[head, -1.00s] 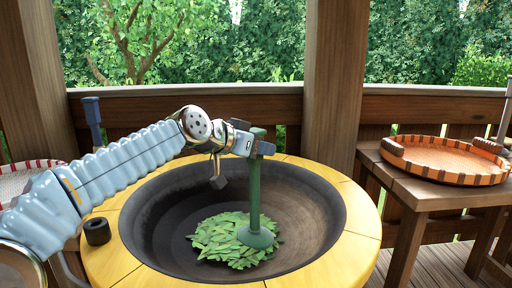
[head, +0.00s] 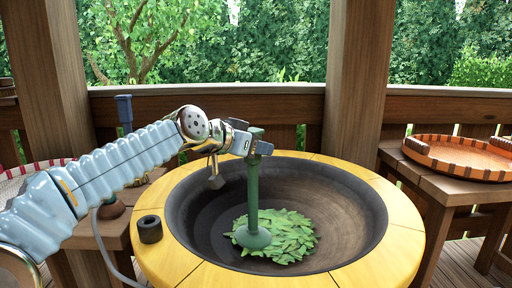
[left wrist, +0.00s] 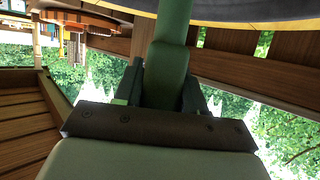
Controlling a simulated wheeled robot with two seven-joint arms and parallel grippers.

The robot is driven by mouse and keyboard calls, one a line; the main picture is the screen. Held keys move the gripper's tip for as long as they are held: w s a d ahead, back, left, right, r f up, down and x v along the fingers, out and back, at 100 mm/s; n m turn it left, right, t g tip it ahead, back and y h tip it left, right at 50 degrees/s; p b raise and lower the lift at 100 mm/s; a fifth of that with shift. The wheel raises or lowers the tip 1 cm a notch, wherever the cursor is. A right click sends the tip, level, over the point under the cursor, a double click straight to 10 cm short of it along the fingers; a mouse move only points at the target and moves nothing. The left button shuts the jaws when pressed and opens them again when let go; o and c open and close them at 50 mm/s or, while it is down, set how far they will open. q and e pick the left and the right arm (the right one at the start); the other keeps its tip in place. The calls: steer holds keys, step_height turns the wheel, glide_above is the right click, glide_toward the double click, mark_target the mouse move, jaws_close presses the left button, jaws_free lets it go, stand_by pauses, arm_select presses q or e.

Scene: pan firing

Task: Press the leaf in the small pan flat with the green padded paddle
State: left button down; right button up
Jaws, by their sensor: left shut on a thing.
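The green paddle (head: 252,205) stands nearly upright in the pan, its round padded foot on the left part of the leaf pile. My left gripper (head: 262,147) is shut on the top of the paddle's handle. In the left wrist view the green handle (left wrist: 172,60) lies between my fingers. The leaves (head: 290,238) form a loose, low green heap on the bottom of the dark pan (head: 340,215). The foot hides some leaves. The pan sits in a yellow rim (head: 400,225). My right gripper is not in view.
A small black cylinder (head: 150,229) sits on the rim's left side. An orange round tray (head: 465,158) rests on a wooden table at the right. A white woven tray (head: 30,172) is at the left. Wooden posts and a railing (head: 225,103) stand behind the pan.

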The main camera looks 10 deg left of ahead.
mark_target(254, 128)
arm_select(q)
steer(key=shift+a+r+p, duration=0.45)
steer(key=shift+a+p, duration=0.05)
steer(key=shift+p, duration=0.05)
step_height(254, 128, up, 7)
steer(key=p, duration=0.4)
steer(key=shift+d+f+p, duration=0.15)
steer(key=shift+p, duration=0.2)
steer(key=shift+r, duration=0.3)
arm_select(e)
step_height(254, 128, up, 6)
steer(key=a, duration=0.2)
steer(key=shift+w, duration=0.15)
arm_select(q)
steer(key=shift+r+p, duration=0.15)
steer(key=shift+p, duration=0.2)
step_height(254, 128, up, 3)
steer(key=shift+f+p, duration=0.1)
steer(key=shift+p, duration=0.95)
step_height(254, 128, up, 7)
steer(key=shift+b, duration=0.3)
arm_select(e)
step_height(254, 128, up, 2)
